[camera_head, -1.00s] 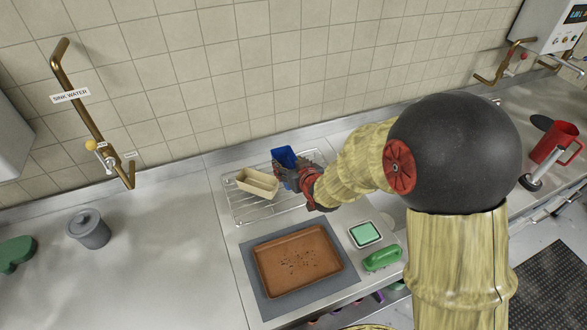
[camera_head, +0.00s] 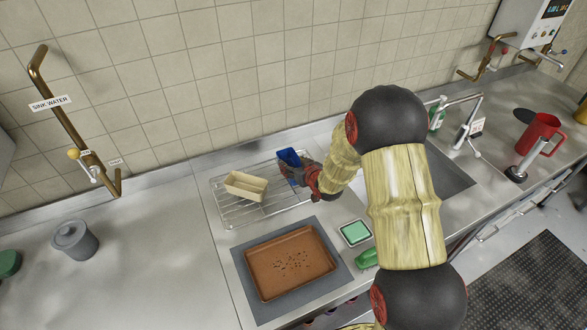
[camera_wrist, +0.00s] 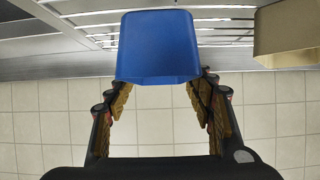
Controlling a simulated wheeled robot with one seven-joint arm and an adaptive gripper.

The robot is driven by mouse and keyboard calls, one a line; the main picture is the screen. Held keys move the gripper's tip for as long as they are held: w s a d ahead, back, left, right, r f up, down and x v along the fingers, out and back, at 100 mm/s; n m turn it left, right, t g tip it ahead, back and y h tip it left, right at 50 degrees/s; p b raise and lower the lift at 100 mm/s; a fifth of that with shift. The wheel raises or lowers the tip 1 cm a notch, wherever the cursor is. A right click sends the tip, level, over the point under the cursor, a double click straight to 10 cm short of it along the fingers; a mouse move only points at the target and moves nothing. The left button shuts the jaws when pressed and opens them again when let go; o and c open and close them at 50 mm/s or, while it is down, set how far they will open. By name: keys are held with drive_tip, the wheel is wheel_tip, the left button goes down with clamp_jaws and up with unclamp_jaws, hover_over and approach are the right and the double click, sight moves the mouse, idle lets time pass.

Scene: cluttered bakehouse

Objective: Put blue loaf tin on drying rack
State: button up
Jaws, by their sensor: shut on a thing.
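The blue loaf tin (camera_head: 289,157) is at the back right part of the wire drying rack (camera_head: 238,213). My gripper (camera_head: 299,173) is shut on it, reaching in from the right. In the wrist view the blue tin (camera_wrist: 157,45) sits between my two fingertips, with rack wires behind it. My gripper hides part of the tin in the head view, so I cannot tell whether it touches the wires or hangs just above them.
A cream loaf tin (camera_head: 246,186) stands on the rack, left of the blue tin with a gap between. In front are a brown baking tray (camera_head: 262,281) on a grey mat, a green-topped box (camera_head: 355,233) and a green object (camera_head: 368,259). The tiled wall is close behind.

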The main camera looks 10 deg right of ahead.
drive_tip(key=shift+f, duration=0.95)
drive_tip(key=shift+f, duration=0.1)
drive_tip(key=shift+f+b, duration=0.15)
drive_tip(key=shift+b, duration=0.15)
drive_tip(key=o, duration=1.3)
drive_tip(key=shift+c, duration=0.2)
